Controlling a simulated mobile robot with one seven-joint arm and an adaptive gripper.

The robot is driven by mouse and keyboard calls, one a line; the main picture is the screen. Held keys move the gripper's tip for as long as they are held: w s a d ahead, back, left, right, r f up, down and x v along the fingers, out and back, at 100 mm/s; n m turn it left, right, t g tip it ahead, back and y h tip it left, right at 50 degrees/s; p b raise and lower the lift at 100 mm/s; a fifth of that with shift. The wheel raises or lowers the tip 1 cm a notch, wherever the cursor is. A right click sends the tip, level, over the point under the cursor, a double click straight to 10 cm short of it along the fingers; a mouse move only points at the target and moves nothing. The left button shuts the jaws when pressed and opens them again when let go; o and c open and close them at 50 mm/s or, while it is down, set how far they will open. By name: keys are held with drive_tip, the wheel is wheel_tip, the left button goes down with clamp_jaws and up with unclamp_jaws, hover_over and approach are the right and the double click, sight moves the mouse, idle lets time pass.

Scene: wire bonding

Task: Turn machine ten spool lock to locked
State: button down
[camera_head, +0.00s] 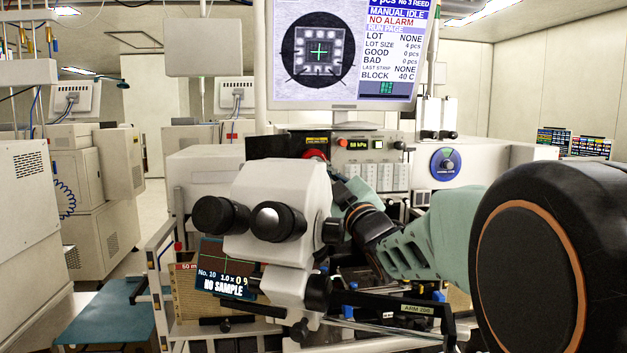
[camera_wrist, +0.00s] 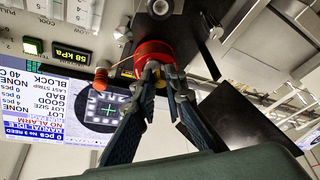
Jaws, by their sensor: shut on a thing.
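In the wrist view my gripper (camera_wrist: 157,72) has its two fingers drawn together at the front of the red spool (camera_wrist: 153,52). It is shut on a small pale piece at the spool's centre, which I take for the spool lock (camera_wrist: 160,84). The fingertips cover most of that piece, so I cannot tell its turn position. In the head view the red spool (camera_head: 315,155) shows only in part above the white microscope (camera_head: 275,205), and the microscope hides my fingertips. The display on the microscope reads No. 10.
A small orange-red knob (camera_wrist: 101,77) sits beside the spool, near the 58 kPa readout (camera_wrist: 72,55). The machine's monitor (camera_head: 350,50) stands above. The black eyepieces (camera_head: 275,222) and the AMM 206 bar (camera_head: 400,305) crowd the front. A grey aisle floor lies at left.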

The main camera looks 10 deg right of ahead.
idle(0.4)
drive_tip(key=c, duration=2)
unclamp_jaws()
drive_tip(key=shift+o, duration=0.2)
drive_tip(key=v, duration=0.7)
drive_tip(key=shift+s, duration=0.25)
drive_tip(key=shift+f, duration=0.15)
